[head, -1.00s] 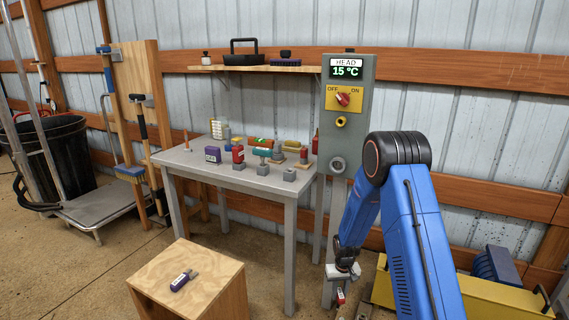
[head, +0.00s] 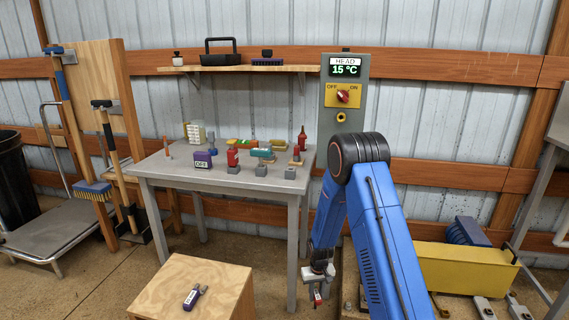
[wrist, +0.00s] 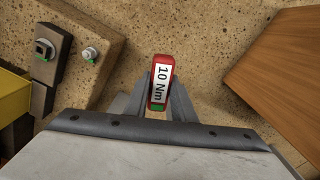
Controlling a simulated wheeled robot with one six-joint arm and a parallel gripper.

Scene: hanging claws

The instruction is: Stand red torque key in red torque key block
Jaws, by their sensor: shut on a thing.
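The red torque key (wrist: 162,82) has a white "10 Nm" label and a green patch at its near end. My gripper (wrist: 160,105) is shut on it; in the head view my gripper (head: 319,281) hangs low in front of the table's right side, with a bit of the red key (head: 317,297) showing below. Small grey blocks stand on the grey table, one at the front right (head: 290,173) with nothing seen in it and one at the front middle (head: 261,170). A red upright piece (head: 232,156) stands near another block. I cannot tell which block is the red key's.
The grey table (head: 170,178) also carries a purple box (head: 203,160) and a red bottle (head: 302,139). A wooden box (head: 225,278) with a purple-handled tool (head: 194,297) stands in front. A switch panel (head: 343,115) rises behind; a yellow bin (head: 460,270) lies right.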

